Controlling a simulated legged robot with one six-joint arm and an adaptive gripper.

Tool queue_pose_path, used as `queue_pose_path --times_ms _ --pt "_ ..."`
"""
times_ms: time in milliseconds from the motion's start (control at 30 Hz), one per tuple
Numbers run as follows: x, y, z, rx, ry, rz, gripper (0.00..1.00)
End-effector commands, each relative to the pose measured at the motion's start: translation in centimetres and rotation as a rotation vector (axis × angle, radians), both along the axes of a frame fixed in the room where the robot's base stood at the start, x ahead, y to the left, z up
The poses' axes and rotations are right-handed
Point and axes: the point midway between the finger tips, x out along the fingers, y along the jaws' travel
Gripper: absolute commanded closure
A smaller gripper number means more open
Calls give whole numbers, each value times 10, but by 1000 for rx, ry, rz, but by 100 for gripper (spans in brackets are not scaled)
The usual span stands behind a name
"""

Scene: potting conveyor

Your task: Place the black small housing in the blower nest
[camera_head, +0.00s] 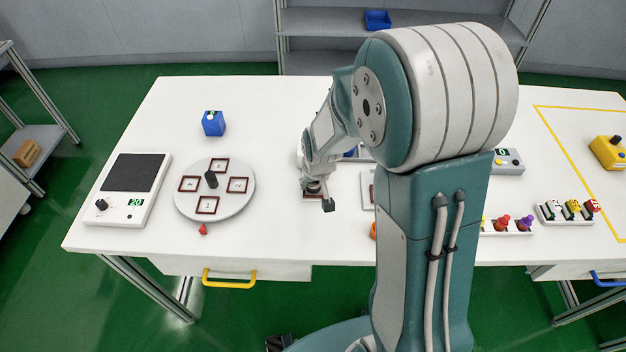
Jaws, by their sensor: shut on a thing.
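My gripper (320,196) is low over the white table, left of my arm's upright link. It is shut on a small dark piece (313,187), which looks like the black small housing, though the fingers hide most of it. I cannot tell whether the piece touches the nest.
A round grey turntable (245,203) with several square frames and a black centre post stands left. A scale (120,213), a blue block (213,123) and a red piece (203,229) are nearby. Bare table lies behind. My arm hides the middle right.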

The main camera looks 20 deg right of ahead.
Motion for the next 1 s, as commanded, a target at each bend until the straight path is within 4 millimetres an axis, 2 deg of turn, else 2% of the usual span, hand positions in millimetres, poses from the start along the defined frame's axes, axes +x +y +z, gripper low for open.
queue_pose_path --times_ms 600,633,667,700,733,1000 --pt "-1 0 -13 0 6 0 73" --pt "-2 0 -14 0 7 0 39" --pt "-2 0 -14 0 8 0 26" --pt "-2 0 -14 0 9 0 8" --pt "-3 0 -14 0 10 0 3" --pt "-1 0 -12 0 4 0 3"
